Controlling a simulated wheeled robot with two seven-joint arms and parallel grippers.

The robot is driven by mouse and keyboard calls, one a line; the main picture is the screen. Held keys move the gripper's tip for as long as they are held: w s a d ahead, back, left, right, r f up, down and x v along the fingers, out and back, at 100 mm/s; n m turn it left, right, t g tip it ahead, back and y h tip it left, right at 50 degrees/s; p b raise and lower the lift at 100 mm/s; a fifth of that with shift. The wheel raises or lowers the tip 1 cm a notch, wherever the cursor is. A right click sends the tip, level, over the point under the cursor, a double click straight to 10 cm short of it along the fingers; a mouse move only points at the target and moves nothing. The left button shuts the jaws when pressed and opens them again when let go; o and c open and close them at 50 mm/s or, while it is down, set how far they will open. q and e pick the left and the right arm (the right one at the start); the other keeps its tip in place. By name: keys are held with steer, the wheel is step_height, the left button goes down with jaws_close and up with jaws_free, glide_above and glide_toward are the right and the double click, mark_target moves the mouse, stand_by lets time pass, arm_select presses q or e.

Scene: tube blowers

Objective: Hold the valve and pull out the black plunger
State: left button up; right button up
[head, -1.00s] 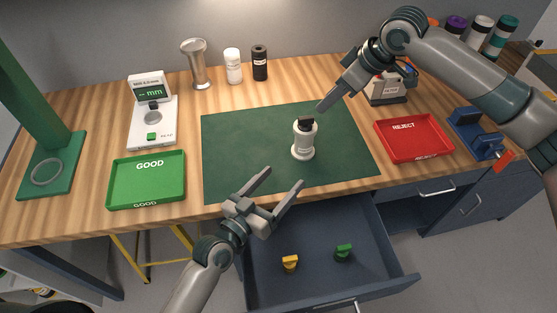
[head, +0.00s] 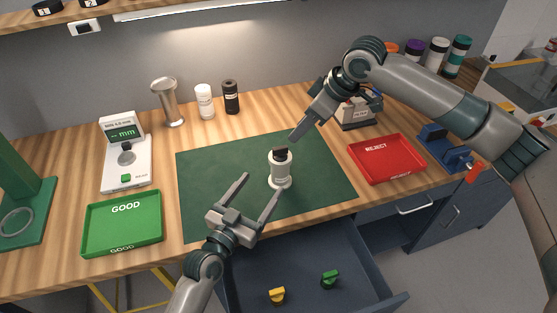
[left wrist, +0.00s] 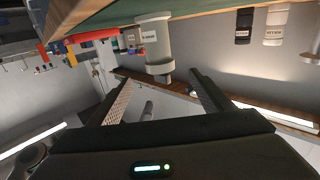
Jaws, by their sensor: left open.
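The valve is a white cylinder (head: 281,172) standing upright on the green mat (head: 215,163). The black plunger (head: 281,154) sits in its top.
A green GOOD tray (head: 90,232) is at left, a red REJECT tray (head: 358,172) at right. An open drawer (head: 390,300) below holds a yellow and a green piece.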

mark_target(286, 151)
arm_select(q)
steer(key=x, duration=1.6)
steer(key=shift+w, duration=0.15)
steer(key=c, duration=1.4)
steer(key=o, duration=0.5)
steer(key=c, duration=0.4)
